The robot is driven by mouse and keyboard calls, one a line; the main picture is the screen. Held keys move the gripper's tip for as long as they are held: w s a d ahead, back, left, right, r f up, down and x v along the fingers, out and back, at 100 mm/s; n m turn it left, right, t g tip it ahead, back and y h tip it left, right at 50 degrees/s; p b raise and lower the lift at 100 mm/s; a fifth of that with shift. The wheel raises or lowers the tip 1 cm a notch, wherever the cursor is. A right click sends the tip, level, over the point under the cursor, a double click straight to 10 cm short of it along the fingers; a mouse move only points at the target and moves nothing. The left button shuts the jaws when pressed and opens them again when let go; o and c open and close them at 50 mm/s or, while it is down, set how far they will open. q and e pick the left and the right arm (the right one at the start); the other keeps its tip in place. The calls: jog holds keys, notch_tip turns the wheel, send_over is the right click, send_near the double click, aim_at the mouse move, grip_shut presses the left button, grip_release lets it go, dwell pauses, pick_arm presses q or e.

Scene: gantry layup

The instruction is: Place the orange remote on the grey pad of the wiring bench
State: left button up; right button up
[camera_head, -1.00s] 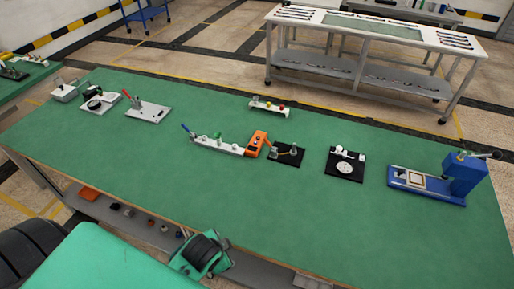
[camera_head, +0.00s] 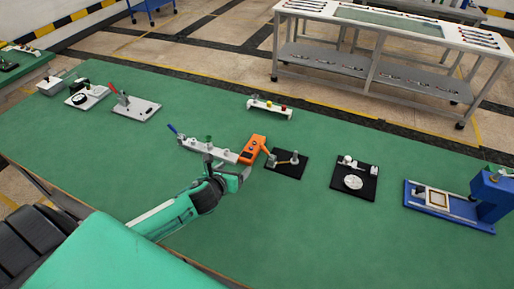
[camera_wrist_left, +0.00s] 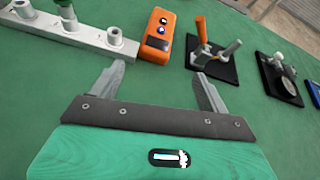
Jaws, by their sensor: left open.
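The orange remote (camera_head: 252,149) lies on the green bench top (camera_head: 330,235), close to the right end of a pale strip with knobs (camera_head: 210,149). In the left wrist view the remote (camera_wrist_left: 158,36) shows dark buttons or a display. My left gripper (camera_head: 228,168) is open and empty on the near side of the remote. In the wrist view its fingers (camera_wrist_left: 160,73) point toward the remote, which is beyond the tips and apart from them. I cannot tell which surface is the grey pad. My right gripper is out of view.
Right of the remote are a black plate with a lever (camera_head: 287,163), a black plate with a white disc (camera_head: 353,178) and a blue press (camera_head: 490,195). A white rail with coloured knobs (camera_head: 270,108) stands behind. The front right of the bench is clear.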

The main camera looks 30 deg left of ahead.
aim_at(250, 150)
pick_arm(q)
jog(key=shift+w+a+f+m, duration=0.1)
jog(key=shift+w+a+m, duration=0.15)
jog(key=shift+w+m, duration=0.4)
jog(key=shift+w+a+m, duration=0.1)
jog(key=shift+w+m, duration=0.1)
jog(key=shift+m, duration=0.15)
jog(key=w, duration=0.1)
jog(key=w+f, duration=0.1)
jog(key=w, duration=0.1)
jog(key=shift+w+a+t+h, duration=0.1)
jog(key=shift+w+t+h, duration=0.05)
jog(key=shift+t+h, duration=0.15)
jog(key=x, duration=0.3)
jog(key=shift+w+f+p, duration=0.2)
jog(key=shift+w+p, duration=0.15)
jog(key=shift+p, duration=0.05)
jog(key=shift+w+f, duration=0.25)
jog(key=shift+w, duration=0.2)
jog(key=shift+w+a+f, duration=0.1)
jog(key=shift+w+f, duration=0.05)
jog(key=shift+w, duration=0.3)
jog(key=x, duration=0.3)
jog(key=shift+w+f, duration=0.1)
jog(key=shift+w, duration=0.05)
jog(key=shift+w+f, duration=0.25)
jog(key=shift+w, duration=0.3)
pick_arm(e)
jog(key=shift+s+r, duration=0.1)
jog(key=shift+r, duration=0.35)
